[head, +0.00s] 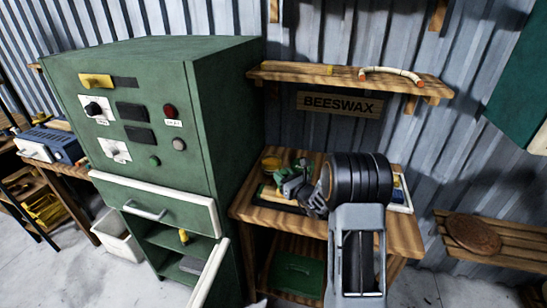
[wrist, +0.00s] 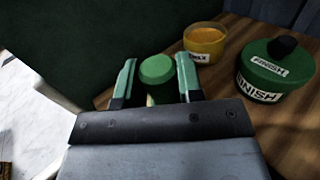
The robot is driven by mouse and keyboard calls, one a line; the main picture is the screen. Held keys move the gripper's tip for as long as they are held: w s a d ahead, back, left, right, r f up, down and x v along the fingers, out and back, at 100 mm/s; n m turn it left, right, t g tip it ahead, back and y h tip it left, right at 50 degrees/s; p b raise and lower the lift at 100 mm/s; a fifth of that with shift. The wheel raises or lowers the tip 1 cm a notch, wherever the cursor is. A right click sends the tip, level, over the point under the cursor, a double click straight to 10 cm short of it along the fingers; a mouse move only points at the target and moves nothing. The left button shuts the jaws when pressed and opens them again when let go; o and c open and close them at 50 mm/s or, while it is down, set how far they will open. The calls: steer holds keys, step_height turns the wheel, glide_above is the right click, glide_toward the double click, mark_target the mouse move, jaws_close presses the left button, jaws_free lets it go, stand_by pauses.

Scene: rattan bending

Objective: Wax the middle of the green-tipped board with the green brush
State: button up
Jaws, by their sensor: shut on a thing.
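My gripper (head: 299,188) is over the wooden bench beside the green cabinet. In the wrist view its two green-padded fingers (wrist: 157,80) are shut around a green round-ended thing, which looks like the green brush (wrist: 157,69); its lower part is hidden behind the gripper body. A tub of yellow wax (wrist: 204,42) stands just beyond and to the right of the fingers. It also shows at the bench's back left in the head view (head: 270,163). I cannot make out the green-tipped board for certain; my arm and gripper cover much of the bench top.
A green tin labelled FINISH (wrist: 272,75) stands right of the wax tub. The green cabinet (head: 225,110) rises close on the left, its lower door open. A shelf (head: 335,78) with a curved orange-tipped piece (head: 392,72) hangs above a BEESWAX sign (head: 340,104).

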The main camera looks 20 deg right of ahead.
steer(key=shift+w+a+b, duration=0.2)
steer(key=shift+w+a, duration=0.1)
steer(key=shift+a, duration=0.2)
steer(key=shift+w+a+b, duration=0.15)
steer(key=shift+w+a, duration=0.15)
steer(key=shift+a, duration=0.2)
step_height(320, 180, up, 3)
steer(key=shift+d+r+p, duration=0.1)
steer(key=shift+r+p, duration=0.1)
steer(key=shift+p, duration=0.6)
steer(key=shift+r+p, duration=1.2)
steer(key=shift+r, duration=1.15)
